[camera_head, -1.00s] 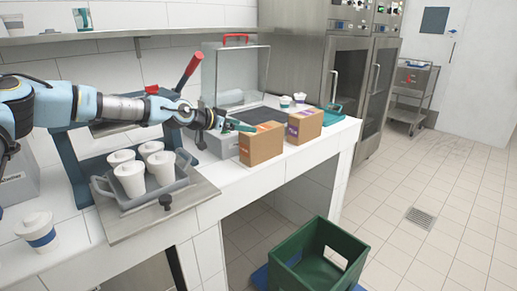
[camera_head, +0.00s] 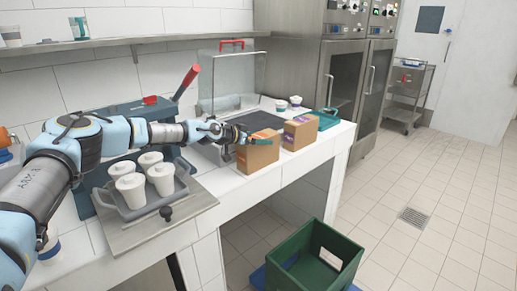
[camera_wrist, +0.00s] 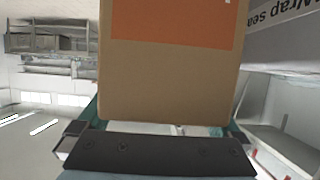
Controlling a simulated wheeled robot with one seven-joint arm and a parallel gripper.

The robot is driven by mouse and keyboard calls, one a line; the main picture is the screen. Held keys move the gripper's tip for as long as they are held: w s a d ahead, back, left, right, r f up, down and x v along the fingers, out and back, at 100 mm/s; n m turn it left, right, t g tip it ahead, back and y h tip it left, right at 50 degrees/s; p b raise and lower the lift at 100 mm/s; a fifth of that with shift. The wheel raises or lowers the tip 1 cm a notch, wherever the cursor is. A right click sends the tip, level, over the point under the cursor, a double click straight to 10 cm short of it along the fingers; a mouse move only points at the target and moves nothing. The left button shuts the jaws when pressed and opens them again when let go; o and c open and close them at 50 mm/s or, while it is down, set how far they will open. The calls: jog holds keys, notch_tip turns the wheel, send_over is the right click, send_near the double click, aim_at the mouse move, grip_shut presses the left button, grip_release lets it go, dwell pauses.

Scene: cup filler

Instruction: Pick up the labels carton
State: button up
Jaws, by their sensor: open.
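A brown carton with an orange marking (camera_head: 258,156) stands on the white counter. A second brown carton with a purple marking (camera_head: 300,135) stands just behind it to the right. I cannot read which one is marked as labels. My gripper (camera_head: 250,139) is at the top of the orange-marked carton, coming from the left, and is open. In the wrist view the orange-marked carton (camera_wrist: 170,82) fills the middle, with its lower end between the teal fingers of my gripper (camera_wrist: 165,128). Whether the fingers touch it cannot be told.
A tray (camera_head: 135,208) with several white cups stands at the left of the counter. A sealing machine with a red handle (camera_head: 187,78) stands behind it. A teal tray (camera_head: 327,118) lies past the cartons. A green crate (camera_head: 310,260) sits below the counter's front edge.

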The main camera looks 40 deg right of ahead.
jog(key=shift+c, duration=0.4)
grip_shut()
dwell(0.4)
